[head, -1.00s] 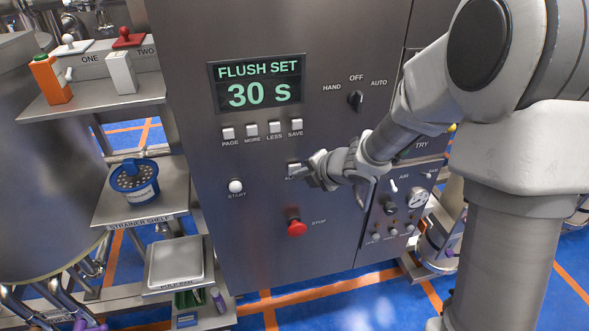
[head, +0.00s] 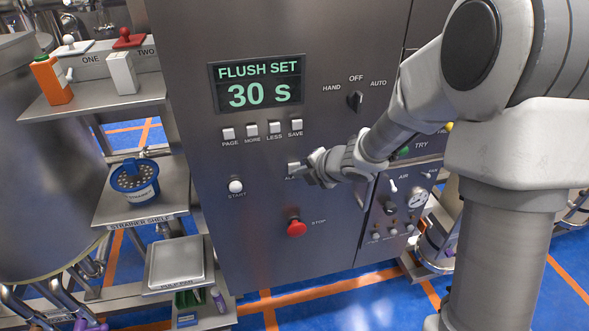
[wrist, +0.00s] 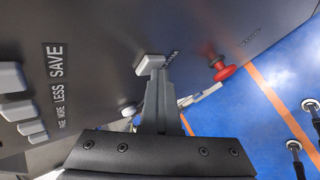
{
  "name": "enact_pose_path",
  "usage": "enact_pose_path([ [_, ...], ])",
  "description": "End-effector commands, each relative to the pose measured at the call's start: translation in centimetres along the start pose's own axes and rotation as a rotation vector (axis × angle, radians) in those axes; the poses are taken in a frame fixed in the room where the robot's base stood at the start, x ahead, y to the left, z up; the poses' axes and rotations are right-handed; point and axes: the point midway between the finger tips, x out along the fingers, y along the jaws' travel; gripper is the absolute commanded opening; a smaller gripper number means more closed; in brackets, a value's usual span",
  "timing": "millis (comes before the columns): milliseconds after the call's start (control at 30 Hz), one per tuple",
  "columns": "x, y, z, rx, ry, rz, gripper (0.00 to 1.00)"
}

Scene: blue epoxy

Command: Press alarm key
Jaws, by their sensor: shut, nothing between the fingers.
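The alarm key (head: 293,167) is a small light square key on the steel panel, below the SAVE key. My gripper (head: 304,172) is at its right side in the head view and partly covers the label beneath it. In the wrist view the alarm key (wrist: 148,62) lies right at the tips of my shut, empty fingers (wrist: 155,73). The tips overlap its lower edge there. I cannot tell whether they touch it or how far it is pushed in. The display (head: 258,82) reads FLUSH SET, 30 s.
PAGE, MORE, LESS and SAVE keys (head: 296,125) sit in a row above. A white START button (head: 236,186) is lower left, and a red STOP button (head: 296,228) is below. Shelves (head: 100,205) stand left of the panel.

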Motion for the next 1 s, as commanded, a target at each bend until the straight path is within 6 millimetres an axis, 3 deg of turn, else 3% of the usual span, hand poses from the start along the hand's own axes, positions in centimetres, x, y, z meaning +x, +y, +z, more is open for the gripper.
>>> enact_pose_path([
  [567, -0.7, -0.4, -0.3, 0.000, -0.003, 0.002, 0.00],
  [1000, -3.5, -2.6, -2.5, 0.000, -0.002, 0.001, 0.00],
])
